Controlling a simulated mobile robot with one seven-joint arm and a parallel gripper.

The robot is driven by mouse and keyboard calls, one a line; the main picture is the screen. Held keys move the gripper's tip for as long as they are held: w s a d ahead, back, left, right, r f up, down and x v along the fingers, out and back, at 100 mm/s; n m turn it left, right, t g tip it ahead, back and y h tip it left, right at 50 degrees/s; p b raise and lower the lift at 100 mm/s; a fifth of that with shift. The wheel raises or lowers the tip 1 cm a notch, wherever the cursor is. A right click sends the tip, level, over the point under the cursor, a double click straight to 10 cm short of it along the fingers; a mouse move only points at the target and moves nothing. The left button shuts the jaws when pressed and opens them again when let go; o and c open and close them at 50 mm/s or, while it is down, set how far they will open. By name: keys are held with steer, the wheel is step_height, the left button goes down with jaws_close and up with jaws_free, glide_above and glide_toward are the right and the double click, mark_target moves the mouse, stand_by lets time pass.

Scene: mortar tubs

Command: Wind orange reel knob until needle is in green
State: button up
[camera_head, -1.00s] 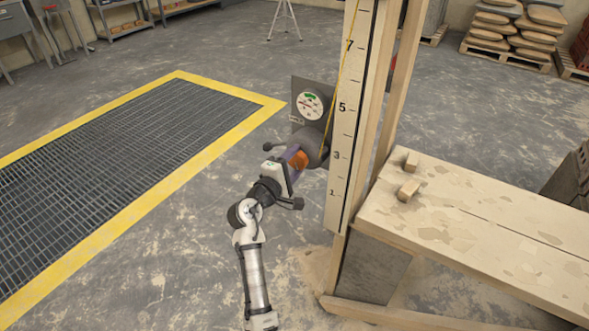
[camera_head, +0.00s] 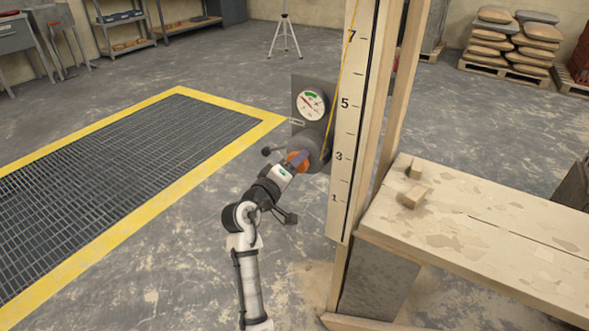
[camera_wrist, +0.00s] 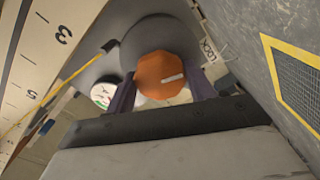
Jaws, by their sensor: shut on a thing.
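The orange reel knob (camera_head: 298,160) sits on the front of a dark round reel (camera_head: 318,154) on a grey plate beside the numbered post. In the wrist view the orange knob (camera_wrist: 162,75) is faceted, with a pale mark on its face. My gripper (camera_wrist: 162,92) has its two purple fingers on either side of the knob, shut on it. The gauge (camera_head: 311,105) is a white dial above the reel, with a green band at the top and red below. Its needle is too small to read surely. The gauge (camera_wrist: 103,95) also shows partly in the wrist view.
The numbered post (camera_head: 347,120) stands just right of the reel, with a yellow line running up it. A plank bench (camera_head: 480,225) with small wooden blocks is at the right. A yellow-edged floor grate (camera_head: 110,165) lies left.

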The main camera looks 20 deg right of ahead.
stand_by(0.5)
steer(key=o, duration=1)
steer(key=v, duration=1.4)
